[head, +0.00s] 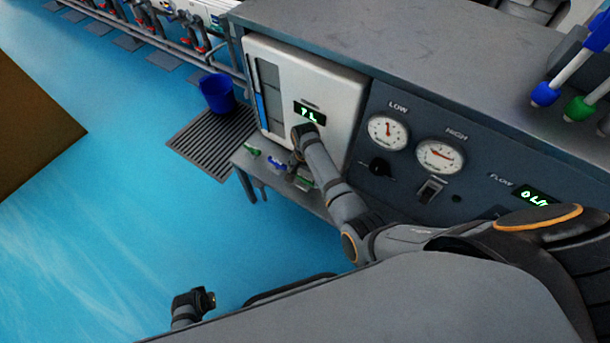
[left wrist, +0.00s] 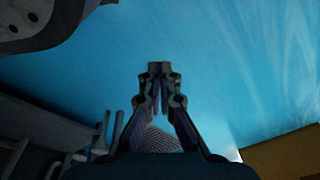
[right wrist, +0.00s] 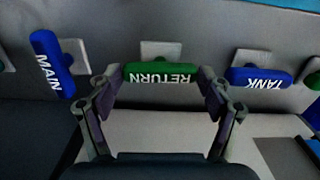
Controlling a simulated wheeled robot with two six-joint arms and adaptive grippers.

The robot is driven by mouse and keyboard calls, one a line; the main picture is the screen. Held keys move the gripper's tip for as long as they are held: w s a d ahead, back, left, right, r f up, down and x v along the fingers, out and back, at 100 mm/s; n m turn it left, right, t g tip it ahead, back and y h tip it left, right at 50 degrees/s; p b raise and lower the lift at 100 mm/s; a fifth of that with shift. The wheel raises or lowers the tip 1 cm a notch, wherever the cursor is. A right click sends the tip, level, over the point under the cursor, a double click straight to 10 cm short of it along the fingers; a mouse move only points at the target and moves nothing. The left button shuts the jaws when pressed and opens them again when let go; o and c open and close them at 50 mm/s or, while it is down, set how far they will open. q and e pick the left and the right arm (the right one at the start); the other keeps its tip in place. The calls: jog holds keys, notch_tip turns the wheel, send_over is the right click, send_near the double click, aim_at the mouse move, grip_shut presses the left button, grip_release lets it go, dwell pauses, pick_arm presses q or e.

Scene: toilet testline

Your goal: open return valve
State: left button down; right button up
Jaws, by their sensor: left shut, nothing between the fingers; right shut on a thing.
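The return valve handle (right wrist: 160,73) is a green bar with white RETURN lettering, upside down in the right wrist view. It lies level across that view in front of a light square plate. My right gripper (right wrist: 158,80) is shut on it, one finger at each end of the bar. In the head view my right gripper (head: 298,158) reaches down to the row of valves below the white panel, and the arm hides part of that row. My left gripper (left wrist: 160,72) is shut and empty, above the blue floor.
The blue MAIN handle (right wrist: 52,65) stands steeply at the left of the right wrist view. The blue TANK handle (right wrist: 259,78) lies level at the right. A white display unit (head: 343,98) and gauges (head: 389,132) are behind. A blue bucket (head: 217,93) stands on a grate.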

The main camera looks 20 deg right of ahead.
jog(key=shift+r+n+p, duration=0.25)
jog(key=shift+n+p, duration=0.65)
jog(key=shift+p, duration=0.2)
jog(key=n+p, duration=0.3)
jog(key=n, duration=0.2)
jog(key=shift+f+p, duration=0.1)
jog(key=shift+p, duration=0.25)
jog(key=n+p, duration=0.1)
jog(key=n, duration=0.4)
jog(key=shift+f+n+p, duration=0.1)
jog(key=shift+n+p, duration=0.25)
jog(key=shift+n, duration=0.05)
jog(key=n, duration=0.3)
jog(key=shift+p, duration=0.3)
pick_arm(q)
jog(key=s+a+f, duration=0.1)
jog(key=s+f, duration=0.2)
jog(key=s, duration=1.1)
jog(key=shift+s+a, duration=0.2)
jog(key=shift+s, duration=0.1)
pick_arm(e)
jog(key=shift+n, duration=0.9)
pick_arm(q)
jog(key=shift+r, duration=0.1)
